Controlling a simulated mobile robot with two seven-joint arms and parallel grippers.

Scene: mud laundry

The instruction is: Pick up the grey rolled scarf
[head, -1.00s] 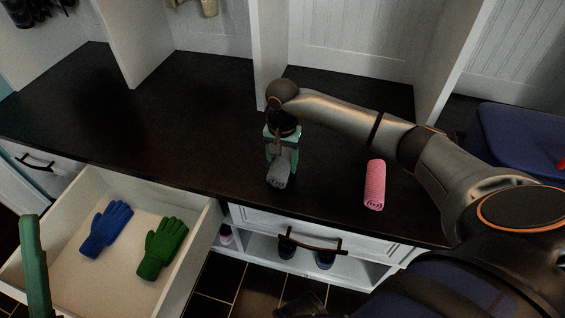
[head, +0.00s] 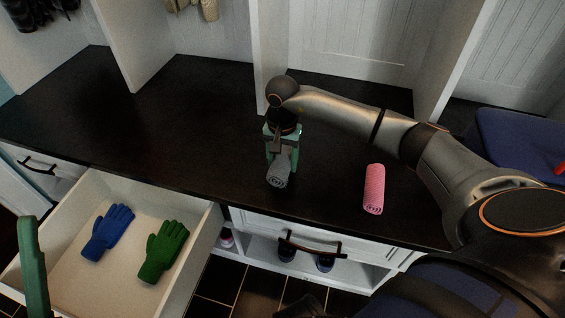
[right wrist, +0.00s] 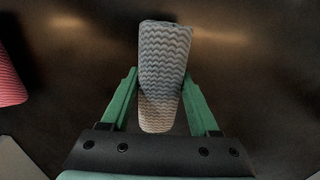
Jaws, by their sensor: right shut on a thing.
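The grey rolled scarf (head: 279,170) lies near the front edge of the dark bench top. In the right wrist view the scarf (right wrist: 163,70) shows a wavy knit pattern and sits lengthwise between two green fingers. My right gripper (head: 281,153) points down at it and is shut on it, one finger on each side; the wrist view also shows the gripper (right wrist: 161,98). I cannot tell any clear gap under the scarf. A green part of my left gripper (head: 33,268) shows at the lower left edge, with its opening hidden.
A pink rolled scarf (head: 374,188) lies on the bench (head: 190,115) to the right. An open white drawer (head: 75,290) at lower left holds blue gloves (head: 107,232) and green gloves (head: 162,250). White dividers (head: 270,50) stand at the back. The bench's left part is clear.

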